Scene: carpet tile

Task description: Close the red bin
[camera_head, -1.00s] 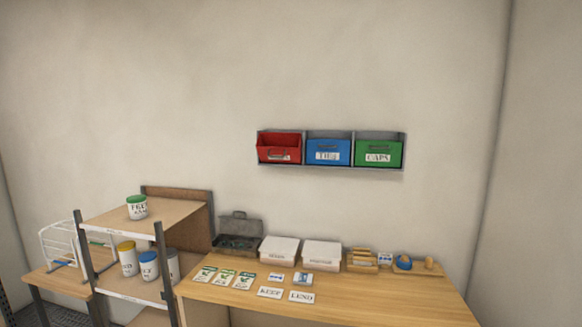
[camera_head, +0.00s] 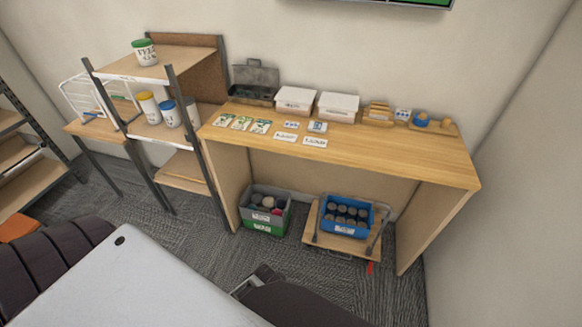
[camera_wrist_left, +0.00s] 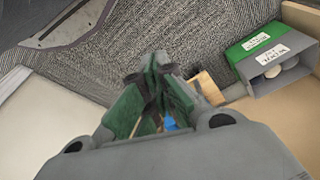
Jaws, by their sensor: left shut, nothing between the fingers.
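The red bin is out of both present views. Only the lower edge of the green wall bin (camera_head: 418,3) shows at the top of the head view. My left gripper (camera_wrist_left: 150,78) shows in the left wrist view, shut and empty above the carpet. It is away from the wall bins. My right gripper is not recognisable in either view.
A wooden desk (camera_head: 350,149) stands against the wall, with boxes and cards on it. Beneath it are a grey-and-green crate (camera_head: 246,218) and a blue crate (camera_head: 345,229) on a wooden trolley (camera_head: 312,232). A shelf unit (camera_head: 180,137) stands left. Carpet (camera_head: 205,250) is partly clear.

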